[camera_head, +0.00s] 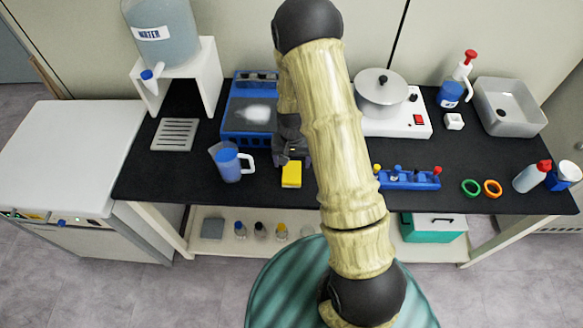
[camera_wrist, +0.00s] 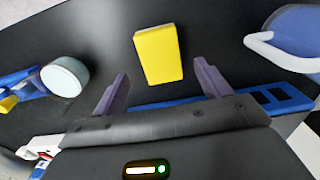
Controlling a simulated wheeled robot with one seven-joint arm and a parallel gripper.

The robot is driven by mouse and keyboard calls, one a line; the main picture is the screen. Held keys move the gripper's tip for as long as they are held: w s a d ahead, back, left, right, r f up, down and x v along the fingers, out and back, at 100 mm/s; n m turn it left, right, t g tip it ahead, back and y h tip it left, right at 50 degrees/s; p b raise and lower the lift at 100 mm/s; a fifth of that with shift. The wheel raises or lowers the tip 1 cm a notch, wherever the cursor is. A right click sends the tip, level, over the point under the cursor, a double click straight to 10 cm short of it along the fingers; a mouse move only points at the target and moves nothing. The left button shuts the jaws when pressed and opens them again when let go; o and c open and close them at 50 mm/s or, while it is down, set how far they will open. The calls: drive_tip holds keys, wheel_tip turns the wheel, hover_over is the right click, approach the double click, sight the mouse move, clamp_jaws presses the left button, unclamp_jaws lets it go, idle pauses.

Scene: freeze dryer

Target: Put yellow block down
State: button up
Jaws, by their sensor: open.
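The yellow block (camera_head: 291,175) rests on the black bench top near its front edge, just right of the blue jug. In the wrist view the yellow block (camera_wrist: 158,54) lies ahead of my fingertips, with a gap between them and it. My gripper (camera_wrist: 158,88) is open, its two purple fingers apart and nothing between them. In the head view my gripper (camera_head: 291,159) is just behind the block, partly hidden by my arm.
The blue jug (camera_head: 228,163) stands close to the left of the block. A blue rack (camera_head: 410,181) with coloured knobs is to the right, past my arm. A blue device (camera_head: 248,110) stands behind. Bare bench (camera_head: 340,200) shows along the front edge.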

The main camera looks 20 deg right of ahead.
sight(292, 172)
wheel_tip(292, 172, up, 6)
drive_tip(key=shift+r+b, duration=0.25)
drive_tip(key=shift+b, duration=0.15)
idle(0.4)
drive_tip(key=s+r+n+t, duration=0.2)
drive_tip(key=s+r+n, duration=0.1)
drive_tip(key=s+r, duration=1)
drive_tip(key=shift+s+n+t, duration=0.3)
drive_tip(key=shift+s, duration=0.35)
drive_tip(key=shift+w+a, duration=0.1)
drive_tip(key=shift+s+r, duration=0.1)
drive_tip(key=shift+s, duration=0.1)
drive_tip(key=shift+o, duration=0.4)
drive_tip(key=shift+w, duration=0.1)
